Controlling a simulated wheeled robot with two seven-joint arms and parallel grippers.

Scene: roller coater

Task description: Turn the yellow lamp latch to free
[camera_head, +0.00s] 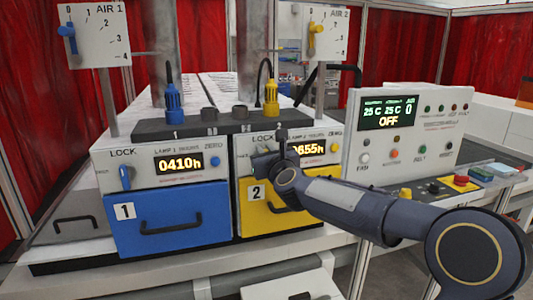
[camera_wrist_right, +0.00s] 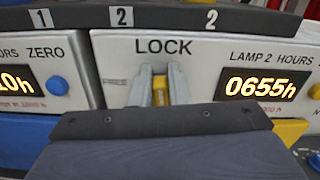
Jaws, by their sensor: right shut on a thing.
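The yellow lamp latch (camera_wrist_right: 161,97) sits under the word LOCK on the white panel of the lamp 2 unit. It looks upright in the right wrist view, with a faint label to its left that seems to read FREE. My right gripper (camera_wrist_right: 160,88) has one finger on each side of the latch and is shut on it. In the head view my right gripper (camera_head: 267,163) is at the panel above the yellow drawer (camera_head: 262,214) and hides the latch. My left gripper is not in view.
The blue drawer (camera_head: 168,222) and its blue latch (camera_head: 126,178) are to the left. The lamp 2 display (camera_head: 305,148) is right of my gripper. A bar with blue and yellow plugs (camera_head: 271,97) runs above. A control box (camera_head: 402,138) stands at the right.

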